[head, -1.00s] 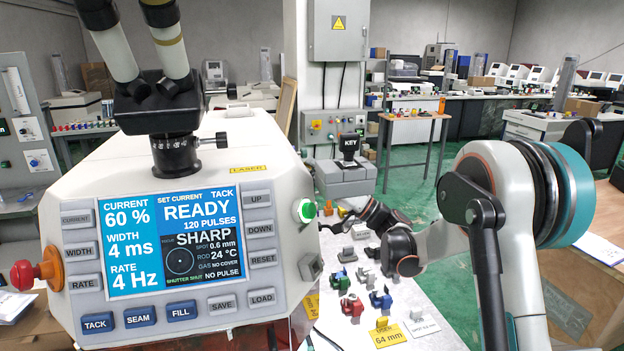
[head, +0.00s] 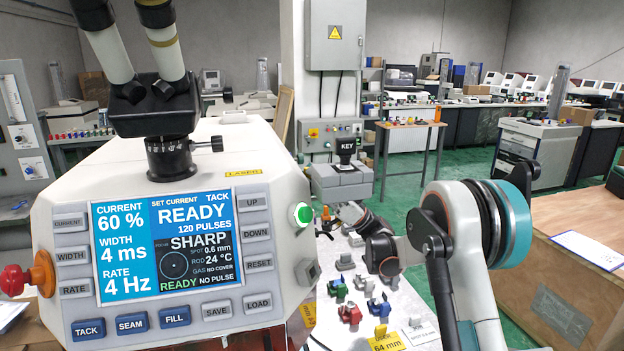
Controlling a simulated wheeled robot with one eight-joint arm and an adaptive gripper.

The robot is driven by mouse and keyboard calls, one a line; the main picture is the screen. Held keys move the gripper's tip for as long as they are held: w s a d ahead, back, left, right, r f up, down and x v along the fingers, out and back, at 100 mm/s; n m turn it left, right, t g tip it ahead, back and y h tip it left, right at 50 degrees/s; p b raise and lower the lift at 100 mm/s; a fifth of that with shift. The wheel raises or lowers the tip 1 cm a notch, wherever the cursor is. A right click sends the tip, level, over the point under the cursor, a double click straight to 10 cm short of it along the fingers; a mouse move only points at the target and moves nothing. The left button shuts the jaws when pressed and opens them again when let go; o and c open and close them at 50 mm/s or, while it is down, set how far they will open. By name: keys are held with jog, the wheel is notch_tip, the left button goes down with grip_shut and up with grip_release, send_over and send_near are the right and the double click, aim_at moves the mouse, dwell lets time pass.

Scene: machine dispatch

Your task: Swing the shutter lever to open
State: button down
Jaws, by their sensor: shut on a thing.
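The laser machine (head: 190,250) fills the left side, with its panel facing me. Its screen (head: 167,243) reads READY at the top and a green READY in the bottom line, beside NO PULSE. The shutter lever cannot be made out; the machine's right side hides that spot. My gripper (head: 328,232) is at the machine's right flank, beyond the green button (head: 301,214). It is small and partly hidden, its fingers shut on what appears to be the lever. My arm reaches in from the right.
A light table (head: 410,312) right of the machine holds small coloured fixtures (head: 350,311) and a yellow 64 mm card (head: 387,340) below my arm. A grey KEY box (head: 342,181) stands behind. A wooden bench (head: 570,262) is at right. Green floor between is clear.

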jog(key=shift+f, duration=0.1)
dwell(0.3)
jog(key=c, duration=1.6)
grip_release()
jog(key=shift+o, duration=0.2)
jog(key=shift+d, duration=0.1)
jog(key=v, duration=1.1)
jog(key=shift+d+f, duration=0.25)
jog(key=shift+f, duration=0.1)
jog(key=shift+d, duration=0.1)
